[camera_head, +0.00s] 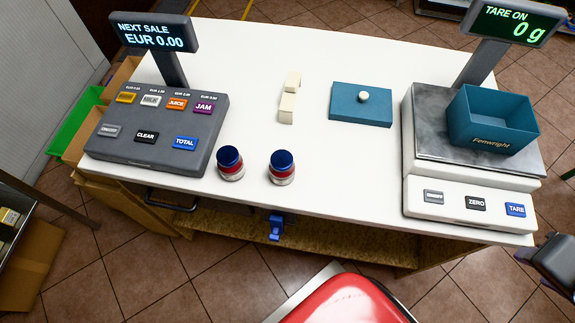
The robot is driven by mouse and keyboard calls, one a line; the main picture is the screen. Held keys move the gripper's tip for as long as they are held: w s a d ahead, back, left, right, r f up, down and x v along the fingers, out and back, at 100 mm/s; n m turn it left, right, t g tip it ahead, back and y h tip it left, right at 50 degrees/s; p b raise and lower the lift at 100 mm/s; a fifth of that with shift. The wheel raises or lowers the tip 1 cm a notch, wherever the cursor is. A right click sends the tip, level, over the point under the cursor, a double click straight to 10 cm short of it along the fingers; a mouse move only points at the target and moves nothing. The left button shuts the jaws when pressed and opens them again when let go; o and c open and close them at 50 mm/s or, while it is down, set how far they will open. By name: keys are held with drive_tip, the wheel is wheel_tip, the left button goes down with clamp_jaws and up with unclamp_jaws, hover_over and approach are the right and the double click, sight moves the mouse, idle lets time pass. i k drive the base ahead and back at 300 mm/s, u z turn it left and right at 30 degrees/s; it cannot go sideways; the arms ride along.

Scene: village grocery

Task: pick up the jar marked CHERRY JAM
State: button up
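Two small jars stand upright near the front edge of the white counter, a short gap apart. The left jar (231,164) is beside the grey till, and the right jar (282,168) is a little to its right. Both have dark blue lids and red bodies with a pale band low down. No lettering can be read on either, so I cannot tell which one is marked CHERRY JAM.
The grey till (118,158) stands left; a scale (415,194) with a teal tray (492,118) stands right. A blue lidded box (361,104) and cream blocks (289,100) lie behind the jars. Counter between jars and scale is clear. A dark object (558,265) is unclear.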

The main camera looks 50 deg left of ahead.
sight(282, 167)
drive_tip(key=z, duration=0.05)
drive_tip(key=k, duration=1.55)
drive_tip(key=u, duration=1.85)
drive_tip(key=i, duration=0.95)
drive_tip(key=u, duration=0.05)
